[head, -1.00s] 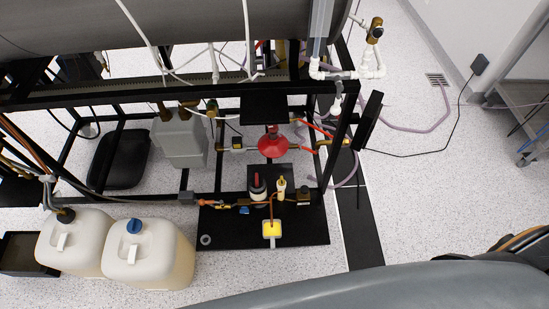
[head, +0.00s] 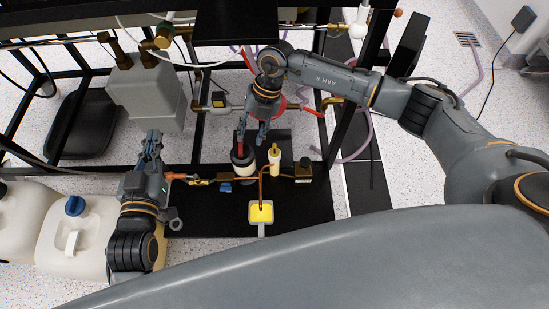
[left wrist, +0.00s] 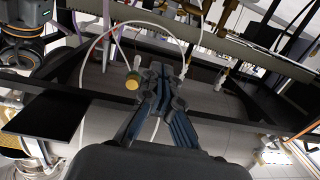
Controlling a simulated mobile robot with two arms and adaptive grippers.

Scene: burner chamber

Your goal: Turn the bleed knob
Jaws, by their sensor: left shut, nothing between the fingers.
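No label marks a bleed knob, so I cannot tell which fitting it is. On the black base plate (head: 215,225) stand a dark-and-white cylinder with a red top (head: 241,150), a yellow-topped fitting (head: 274,155) and a black knob (head: 305,162). An orange-handled fitting (head: 178,176) sits at the left end of the copper line. My left gripper (head: 150,138) is shut and empty, left of that fitting; its closed fingers show in the left wrist view (left wrist: 160,72). My right gripper (head: 253,134) points down just above the red top, its fingers apart; contact is unclear.
Black frame bars (head: 75,168) run around the plate. White jugs (head: 80,240) stand at the lower left. A yellow-topped square part (head: 261,212) is at the plate's front. A grey canister (head: 147,92) stands behind my left gripper. A brass knob (left wrist: 132,83) appears beyond its fingers.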

